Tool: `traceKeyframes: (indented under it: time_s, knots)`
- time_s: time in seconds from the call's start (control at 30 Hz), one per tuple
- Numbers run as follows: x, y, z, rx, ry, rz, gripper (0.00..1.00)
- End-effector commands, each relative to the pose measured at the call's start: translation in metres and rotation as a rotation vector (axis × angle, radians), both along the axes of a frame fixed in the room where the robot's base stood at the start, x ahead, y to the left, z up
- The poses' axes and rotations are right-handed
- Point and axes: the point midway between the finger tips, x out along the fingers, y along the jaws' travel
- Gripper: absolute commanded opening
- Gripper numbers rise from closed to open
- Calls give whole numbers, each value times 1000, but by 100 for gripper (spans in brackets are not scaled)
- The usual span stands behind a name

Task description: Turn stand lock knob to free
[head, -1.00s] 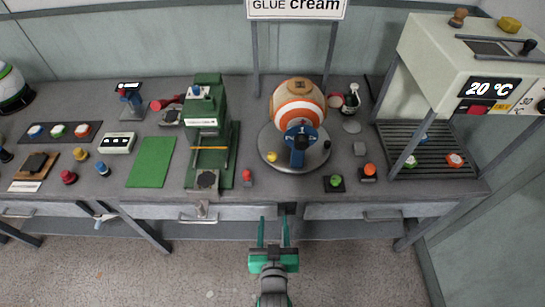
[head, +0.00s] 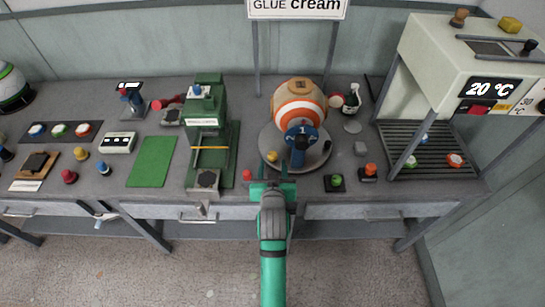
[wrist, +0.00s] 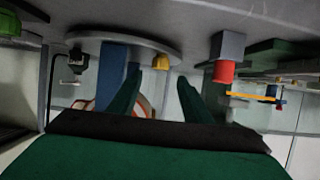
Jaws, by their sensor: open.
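The round grey stand (head: 265,140) sits on the bench and bears an orange-and-white ball (head: 300,100) with a blue part (head: 299,155) marked "1" in front. A yellow knob (head: 271,156) is at the stand's front left, and a small black knob (head: 327,146) is at its right. Which one is the lock knob, I cannot tell. My gripper (head: 271,172) is open and empty at the bench's front edge, just short of the yellow knob. In the wrist view, which looks upside down, the yellow knob (wrist: 160,62) shows beyond and between my fingers (wrist: 158,88).
A red knob on a grey block (head: 247,176) stands close left of my gripper. The green press (head: 207,125) is further left. A green button (head: 336,181) and an orange button (head: 370,170) are to the right. Drawers (head: 380,210) run below the bench edge.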

Motion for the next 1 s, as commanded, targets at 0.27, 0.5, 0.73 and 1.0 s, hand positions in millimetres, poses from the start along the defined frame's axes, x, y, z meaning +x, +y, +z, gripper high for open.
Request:
traceKeyframes:
  time_s: [0.27, 0.5, 0.73, 1.0]
  knots:
    - [43, 0, -18, 0, 0, 0, 45]
    - [58, 0, -24, 0, -1, 1, 45]
    - [60, 3, -25, 0, -1, 4, 45]
    - [60, 3, -25, 1, -1, 4, 3]
